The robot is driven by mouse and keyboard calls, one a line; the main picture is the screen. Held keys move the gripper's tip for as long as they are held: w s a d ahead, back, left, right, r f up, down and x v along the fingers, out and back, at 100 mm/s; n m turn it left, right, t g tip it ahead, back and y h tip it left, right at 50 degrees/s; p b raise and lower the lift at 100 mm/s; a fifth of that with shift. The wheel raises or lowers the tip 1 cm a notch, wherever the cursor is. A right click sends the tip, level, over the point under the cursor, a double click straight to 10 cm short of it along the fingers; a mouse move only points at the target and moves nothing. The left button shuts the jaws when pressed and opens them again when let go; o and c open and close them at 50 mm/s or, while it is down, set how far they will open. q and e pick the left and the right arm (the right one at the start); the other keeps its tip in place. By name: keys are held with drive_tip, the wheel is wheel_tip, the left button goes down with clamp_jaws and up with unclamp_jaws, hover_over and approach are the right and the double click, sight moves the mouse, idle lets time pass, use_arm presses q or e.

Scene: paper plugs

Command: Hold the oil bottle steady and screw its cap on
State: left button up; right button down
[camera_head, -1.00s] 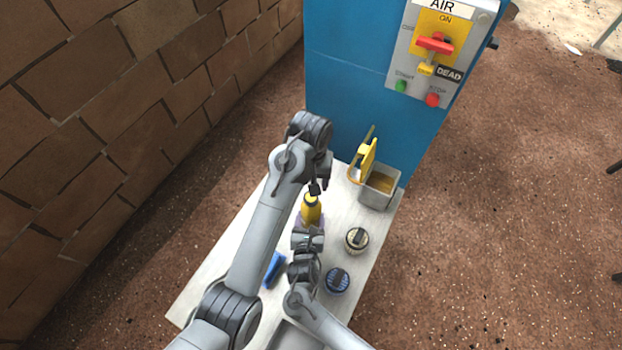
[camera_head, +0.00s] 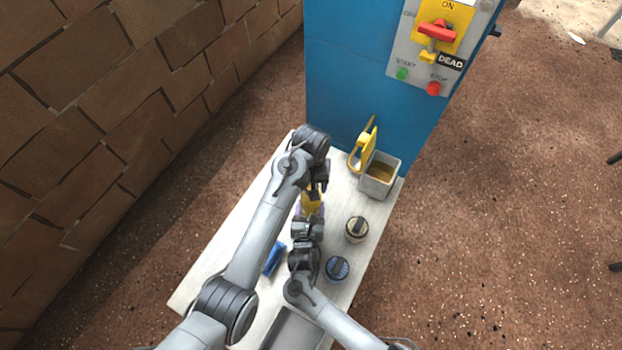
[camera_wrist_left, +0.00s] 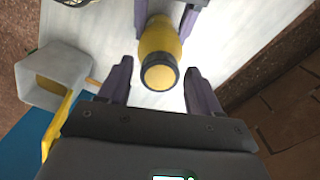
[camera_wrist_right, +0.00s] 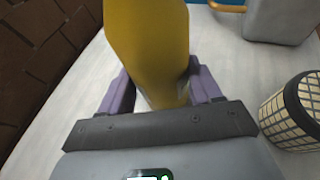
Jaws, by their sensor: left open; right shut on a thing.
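The yellow oil bottle (camera_head: 312,207) is upright on the pale table, between my two grippers. My right gripper (camera_wrist_right: 158,88) is shut on its body from the near side; the bottle also fills the middle of the right wrist view (camera_wrist_right: 147,35). My left gripper (camera_wrist_left: 157,70) is open, with one finger on each side of the bottle's top and apart from it. In the left wrist view, the bottle's top end (camera_wrist_left: 159,74) shows a dark ring around a yellow disc. I cannot tell whether this is the cap or how tightly it sits.
A grey bin (camera_head: 381,176) and a yellow-handled part (camera_head: 362,152) are at the blue cabinet (camera_head: 345,75). Two round containers, dark-topped (camera_head: 357,228) and blue (camera_head: 337,268), stand right of the bottle. A blue object (camera_head: 274,259) lies left. The table's right edge is close.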

use_arm(q)
clamp_jaws()
idle(0.4)
drive_tip(key=m, duration=0.5)
unclamp_jaws()
idle(0.5)
